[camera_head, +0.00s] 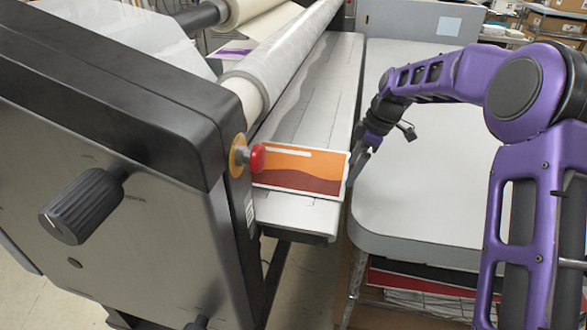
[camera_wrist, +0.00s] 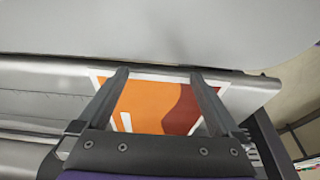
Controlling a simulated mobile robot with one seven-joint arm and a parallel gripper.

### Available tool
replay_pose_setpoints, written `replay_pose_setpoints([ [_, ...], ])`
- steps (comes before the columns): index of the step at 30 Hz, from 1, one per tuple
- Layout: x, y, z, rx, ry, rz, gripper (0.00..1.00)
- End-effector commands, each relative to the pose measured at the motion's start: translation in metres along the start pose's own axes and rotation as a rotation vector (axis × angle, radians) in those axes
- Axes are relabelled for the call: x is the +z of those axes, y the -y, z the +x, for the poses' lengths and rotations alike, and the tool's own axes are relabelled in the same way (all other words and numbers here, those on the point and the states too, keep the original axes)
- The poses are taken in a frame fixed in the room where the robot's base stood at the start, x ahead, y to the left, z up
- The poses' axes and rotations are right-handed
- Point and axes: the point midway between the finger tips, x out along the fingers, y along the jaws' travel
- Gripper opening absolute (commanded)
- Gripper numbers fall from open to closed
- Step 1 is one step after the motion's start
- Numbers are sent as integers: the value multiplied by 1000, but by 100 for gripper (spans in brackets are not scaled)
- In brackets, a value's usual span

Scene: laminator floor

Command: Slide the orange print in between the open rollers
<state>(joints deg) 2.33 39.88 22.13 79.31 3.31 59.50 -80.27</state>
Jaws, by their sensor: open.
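The orange print (camera_head: 297,168), orange above and dark red below with a white border, lies on the laminator's grey feed table (camera_head: 312,95) at its near end, beside the red knob. Its left edge is close to the rollers (camera_head: 285,62); the knob hides part of it. My gripper (camera_head: 362,158) is at the print's right edge. In the wrist view, the print (camera_wrist: 150,100) shows between and under the two spread fingers of my gripper (camera_wrist: 158,76). The fingers are apart; I cannot tell whether they touch the print.
A red emergency knob (camera_head: 257,158) sticks out of the laminator's side housing (camera_head: 110,95), close to the print. A pale grey table (camera_head: 430,200) stands right of the feed table, mostly clear. A purple-striped print (camera_head: 233,52) lies behind the rollers.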

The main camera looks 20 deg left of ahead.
Motion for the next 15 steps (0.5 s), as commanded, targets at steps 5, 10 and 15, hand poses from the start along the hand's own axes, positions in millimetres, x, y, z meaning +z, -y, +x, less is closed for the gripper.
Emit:
replay_pose_setpoints([
  [5,-5,0,2,-1,0,-1,100],
  [10,-9,1,3,-2,-1,-1,100],
  [15,-11,1,4,-2,0,-1,100],
])
